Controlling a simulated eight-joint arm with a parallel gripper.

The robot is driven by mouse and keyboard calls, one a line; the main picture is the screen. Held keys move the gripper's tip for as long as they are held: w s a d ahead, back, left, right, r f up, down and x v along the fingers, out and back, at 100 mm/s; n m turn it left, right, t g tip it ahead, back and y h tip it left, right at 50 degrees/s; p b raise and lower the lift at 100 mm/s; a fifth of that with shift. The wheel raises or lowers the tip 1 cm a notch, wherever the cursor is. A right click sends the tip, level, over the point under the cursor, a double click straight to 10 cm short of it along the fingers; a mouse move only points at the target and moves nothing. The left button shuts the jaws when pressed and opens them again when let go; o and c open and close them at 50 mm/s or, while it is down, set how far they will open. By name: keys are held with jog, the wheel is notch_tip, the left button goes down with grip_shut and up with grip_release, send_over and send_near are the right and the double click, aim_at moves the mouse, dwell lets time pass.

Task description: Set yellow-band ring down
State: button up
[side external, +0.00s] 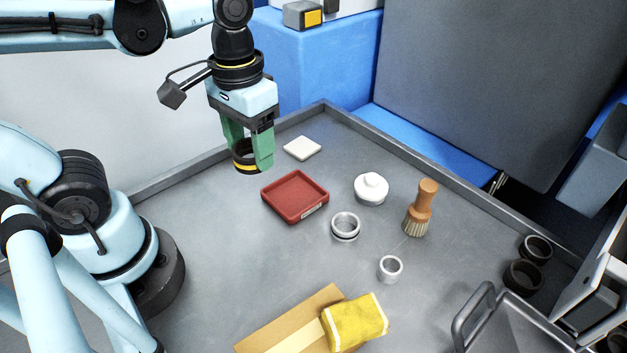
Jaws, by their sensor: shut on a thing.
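The yellow-band ring (246,166) is a dark ring with a yellow stripe around its lower part. My gripper (250,158) has green fingers and is shut on this ring. It appears to hold the ring above the grey table, left of the red tray (271,205). The exact height over the table is hard to tell from this one view. The red tray is square, shallow and empty, with a small pale label on its front right side.
A white square pad (302,148) lies behind the tray. Right of the tray are a white lidded pot (371,189), metal rings (345,226), a small metal cup (389,268) and a brush (420,208). A yellow cloth (356,322) lies in front. Dark rings (523,277) sit far right.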

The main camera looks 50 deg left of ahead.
jog(key=w+d+f, duration=0.1)
jog(key=w+d, duration=0.1)
jog(key=w, duration=0.5)
jog(key=w+d+f+n, duration=0.1)
jog(key=w+d, duration=0.2)
jog(key=w, duration=0.3)
jog(key=w+d+f+n, duration=0.1)
jog(key=w+d, duration=0.2)
jog(key=w, duration=0.4)
jog(key=shift+w+d, duration=0.2)
jog(key=shift+w, duration=0.1)
send_over(357, 156)
notch_tip(357, 156, down, 7)
jog(key=shift+s+d+r, duration=0.1)
jog(key=shift+d+r, duration=0.05)
jog(key=shift+f, duration=2.1)
jog(key=shift+f, duration=0.2)
jog(key=o, duration=1.2)
jog(key=shift+c, duration=0.2)
